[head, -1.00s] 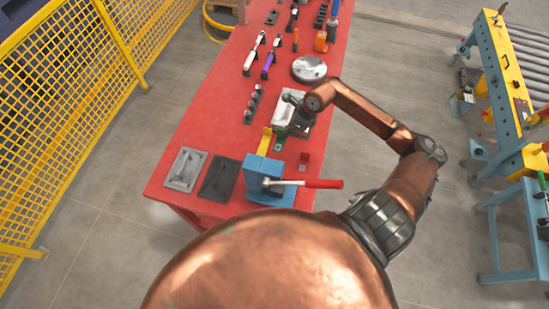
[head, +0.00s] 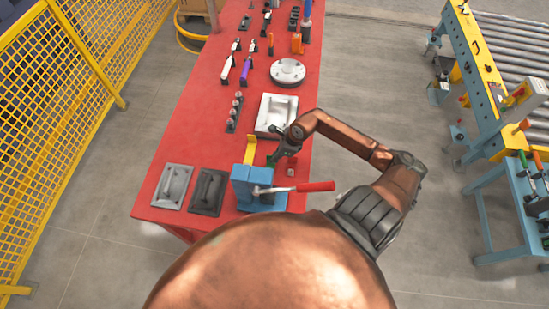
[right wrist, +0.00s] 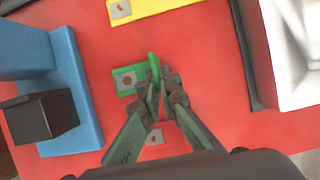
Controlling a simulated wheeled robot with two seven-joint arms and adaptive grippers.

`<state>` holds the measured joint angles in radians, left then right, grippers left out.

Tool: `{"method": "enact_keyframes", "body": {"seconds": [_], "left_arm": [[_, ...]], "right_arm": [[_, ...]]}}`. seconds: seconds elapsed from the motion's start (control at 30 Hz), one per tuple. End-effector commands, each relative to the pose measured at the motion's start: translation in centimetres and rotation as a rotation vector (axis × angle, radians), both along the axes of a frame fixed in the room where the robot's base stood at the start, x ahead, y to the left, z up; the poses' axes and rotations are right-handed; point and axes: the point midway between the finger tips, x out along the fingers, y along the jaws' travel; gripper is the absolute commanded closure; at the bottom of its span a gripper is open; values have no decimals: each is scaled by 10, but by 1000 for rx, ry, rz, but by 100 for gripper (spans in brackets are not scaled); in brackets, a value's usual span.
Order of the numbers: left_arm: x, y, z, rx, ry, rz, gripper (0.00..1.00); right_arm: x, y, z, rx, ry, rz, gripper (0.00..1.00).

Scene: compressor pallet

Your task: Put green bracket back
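The green bracket (right wrist: 125,81) lies near the middle of the right wrist view, a flat plate with a hole and an upright flange. In the head view only a small green part (head: 272,160) shows, beside my right gripper (head: 279,156). In the right wrist view my right gripper's (right wrist: 164,86) fingertips come together at the flange and appear shut on it. The bracket is at or just above the red table top; I cannot tell which. My left gripper is not in view.
The blue vise block (head: 243,185) with a red-handled lever (head: 315,187) stands close by. A yellow bracket (head: 250,148) and a red bracket (head: 290,172) flank the green one. A white tray (head: 263,125) lies behind. The red table's (head: 200,125) left middle is clear.

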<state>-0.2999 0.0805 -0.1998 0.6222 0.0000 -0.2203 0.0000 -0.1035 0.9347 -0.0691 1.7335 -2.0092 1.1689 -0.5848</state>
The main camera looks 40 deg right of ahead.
Motion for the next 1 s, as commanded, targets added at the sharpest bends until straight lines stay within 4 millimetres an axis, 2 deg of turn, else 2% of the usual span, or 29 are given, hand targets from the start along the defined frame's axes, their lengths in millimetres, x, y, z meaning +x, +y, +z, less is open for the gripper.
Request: {"method": "enact_keyframes", "body": {"seconds": [0.37, 0.67, 1.0], "left_arm": [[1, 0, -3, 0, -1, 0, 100], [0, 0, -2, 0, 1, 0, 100], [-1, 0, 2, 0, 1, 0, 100]], "right_arm": [[1, 0, -7, 0, -2, 1, 100], [0, 0, -6, 0, -2, 1, 78], [0, 0, -2, 0, -1, 0, 78]]}}
